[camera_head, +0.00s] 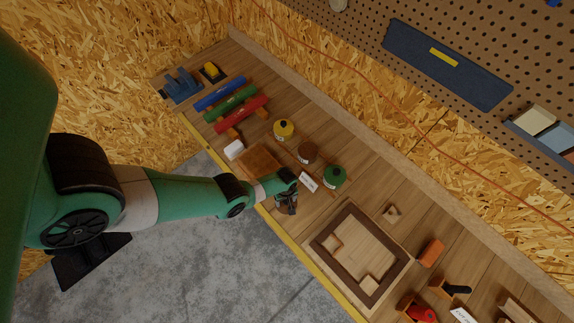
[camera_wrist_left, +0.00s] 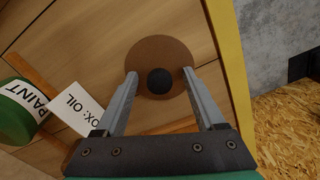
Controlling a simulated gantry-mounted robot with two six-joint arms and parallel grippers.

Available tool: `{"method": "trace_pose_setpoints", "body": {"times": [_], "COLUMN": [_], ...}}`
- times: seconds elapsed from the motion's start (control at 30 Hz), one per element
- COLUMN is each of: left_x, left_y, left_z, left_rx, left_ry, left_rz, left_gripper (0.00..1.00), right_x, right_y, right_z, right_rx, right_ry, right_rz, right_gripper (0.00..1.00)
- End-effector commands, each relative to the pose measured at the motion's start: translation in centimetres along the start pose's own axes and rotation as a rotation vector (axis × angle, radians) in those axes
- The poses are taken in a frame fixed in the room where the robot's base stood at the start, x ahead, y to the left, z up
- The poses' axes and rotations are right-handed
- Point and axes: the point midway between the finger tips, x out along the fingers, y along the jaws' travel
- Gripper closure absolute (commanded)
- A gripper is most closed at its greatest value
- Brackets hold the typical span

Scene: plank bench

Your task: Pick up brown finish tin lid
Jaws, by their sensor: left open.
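The brown lid (camera_wrist_left: 178,52), a flat disc with a round black knob (camera_wrist_left: 159,80), shows in the left wrist view near the bench's yellow front edge. My left gripper (camera_wrist_left: 158,73) is open over it, with one finger on each side of the knob and a visible gap to it. In the head view the left gripper (camera_head: 287,206) is at the front edge of the bench, and the lid cannot be made out there. The brown tin (camera_head: 307,153) stands behind the gripper and shows no knob on top. My right gripper is not in view.
A green tin (camera_head: 334,176) and a white label card (camera_head: 308,182) are close to the gripper. The card also shows in the wrist view (camera_wrist_left: 66,105). A yellow tin (camera_head: 283,130) stands farther back. A dark-framed tray (camera_head: 322,238) lies to the right.

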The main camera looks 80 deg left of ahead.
Motion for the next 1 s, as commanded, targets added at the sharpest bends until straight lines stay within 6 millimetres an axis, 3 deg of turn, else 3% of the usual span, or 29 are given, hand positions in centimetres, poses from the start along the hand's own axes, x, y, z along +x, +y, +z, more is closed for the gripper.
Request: {"method": "trace_pose_setpoints", "body": {"times": [0.07,0.4,0.47,1.0], "left_x": [-0.05,-0.06,-0.06,-0.80], "left_y": [0.00,0.00,0.00,0.02], "left_z": [0.01,0.02,0.02,0.02], "left_rx": [0.000,0.001,0.001,0.001], "left_ry": [0.000,0.000,0.000,0.000], "left_rz": [0.000,0.000,0.000,0.000], "left_gripper": [0.31,0.92,1.00,1.00], "right_x": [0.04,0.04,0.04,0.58], "right_y": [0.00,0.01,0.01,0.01], "right_z": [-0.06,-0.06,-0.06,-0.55], "right_rx": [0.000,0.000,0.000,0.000], "right_ry": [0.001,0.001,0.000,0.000], "right_rz": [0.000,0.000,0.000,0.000], "right_gripper": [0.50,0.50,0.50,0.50]}}
